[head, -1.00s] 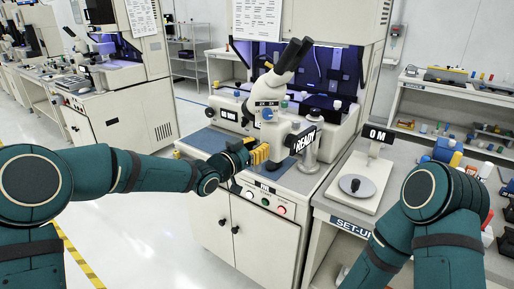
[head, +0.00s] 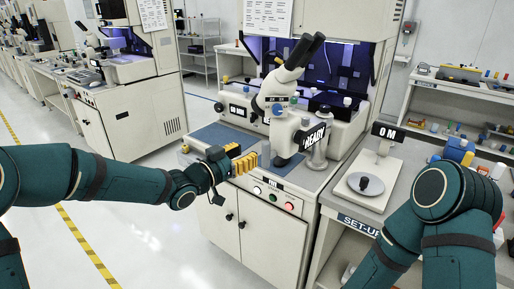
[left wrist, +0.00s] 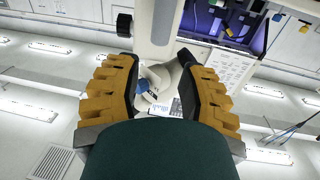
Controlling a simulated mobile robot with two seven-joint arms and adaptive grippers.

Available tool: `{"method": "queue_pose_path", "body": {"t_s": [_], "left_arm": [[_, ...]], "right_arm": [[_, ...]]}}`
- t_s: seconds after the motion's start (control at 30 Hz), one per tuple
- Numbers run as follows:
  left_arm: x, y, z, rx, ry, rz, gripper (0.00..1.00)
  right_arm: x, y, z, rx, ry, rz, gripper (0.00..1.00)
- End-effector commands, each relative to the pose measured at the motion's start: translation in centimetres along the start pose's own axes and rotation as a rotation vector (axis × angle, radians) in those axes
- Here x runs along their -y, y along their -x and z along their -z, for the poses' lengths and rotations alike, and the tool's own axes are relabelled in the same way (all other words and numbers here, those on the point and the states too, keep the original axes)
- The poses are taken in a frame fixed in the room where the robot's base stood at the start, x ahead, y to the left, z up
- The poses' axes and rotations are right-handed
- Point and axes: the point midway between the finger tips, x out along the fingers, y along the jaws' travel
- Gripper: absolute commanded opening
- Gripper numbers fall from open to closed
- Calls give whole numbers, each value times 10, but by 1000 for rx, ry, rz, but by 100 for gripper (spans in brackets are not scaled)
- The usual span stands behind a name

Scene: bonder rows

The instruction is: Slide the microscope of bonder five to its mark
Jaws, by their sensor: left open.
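The white microscope (head: 286,103) with black eyepieces stands upright on the front deck of the bonder (head: 335,125). No mark for the microscope can be made out. My right arm shows at the right, but its gripper is out of view.
A blue mat (head: 218,136) lies on the deck left of the microscope. Buttons (head: 272,197) line the front panel below. A set-up bench (head: 345,195) with a small stand and round plate adjoins at right. Floor at left is clear.

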Motion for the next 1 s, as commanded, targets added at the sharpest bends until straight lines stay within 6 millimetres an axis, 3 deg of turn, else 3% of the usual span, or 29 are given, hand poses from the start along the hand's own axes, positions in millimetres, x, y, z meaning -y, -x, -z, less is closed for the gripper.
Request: {"method": "queue_pose_path", "body": {"t_s": [0.23, 0.7, 0.77, 0.87, 1.0], "left_arm": [[0, 29, 0, 0, 0, 1, 40], [0, 33, -8, 14, 17, 7, 40], [0, 34, -23, 44, 50, 21, 40], [-2, 37, -69, 137, 148, 65, 40], [-16, 57, -159, 343, 337, 153, 40]], "right_arm": [[0, 0, 0, 0, 0, 0, 0], [0, 0, 0, 0, 0, 0, 0], [0, 0, 0, 0, 0, 0, 0], [0, 0, 0, 0, 0, 0, 0], [0, 0, 0, 0, 0, 0, 0]]}}
